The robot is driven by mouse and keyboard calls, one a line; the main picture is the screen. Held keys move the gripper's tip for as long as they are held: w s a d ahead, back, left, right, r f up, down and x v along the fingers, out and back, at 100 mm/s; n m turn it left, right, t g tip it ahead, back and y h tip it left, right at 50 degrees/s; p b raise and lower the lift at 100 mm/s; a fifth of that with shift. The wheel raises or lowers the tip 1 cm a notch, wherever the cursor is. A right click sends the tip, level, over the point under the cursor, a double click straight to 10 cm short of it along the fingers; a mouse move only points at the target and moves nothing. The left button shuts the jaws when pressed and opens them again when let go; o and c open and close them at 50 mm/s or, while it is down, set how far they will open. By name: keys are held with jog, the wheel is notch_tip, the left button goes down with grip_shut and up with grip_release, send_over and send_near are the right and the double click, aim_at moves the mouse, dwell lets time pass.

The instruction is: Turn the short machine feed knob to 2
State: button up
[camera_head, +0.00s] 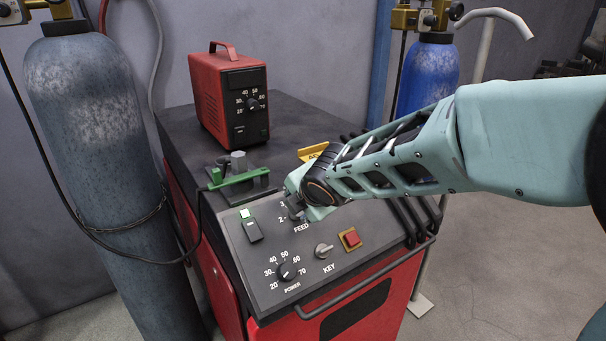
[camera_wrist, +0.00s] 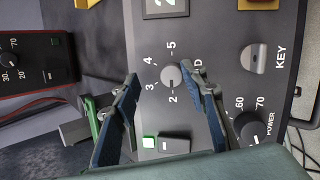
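The feed knob (camera_wrist: 171,76) is a small round grey knob on the dark panel of the red machine (camera_head: 285,262). In the wrist view it is ringed by the numbers 2, 3, 4 and 5; its pointer is too small to read. My gripper (camera_wrist: 160,74) is open, with one finger on each side of the knob. The right finger looks close to the knob, and the left finger stands farther off. I cannot tell whether either touches it. In the head view my gripper (camera_head: 300,207) hides most of the knob, with 2, 3 and FEED visible beside it.
The panel also holds a power knob (camera_head: 288,271), a key switch (camera_head: 323,250), a red button (camera_head: 350,239) and a rocker switch (camera_head: 251,226). A small red unit (camera_head: 222,100) and a green clamp (camera_head: 238,178) sit on top. Gas cylinders (camera_head: 100,130) (camera_head: 427,75) stand at both sides.

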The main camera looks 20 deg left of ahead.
aim_at(299, 216)
notch_tip(299, 216, up, 8)
jog(key=shift+f, duration=0.15)
dwell(0.4)
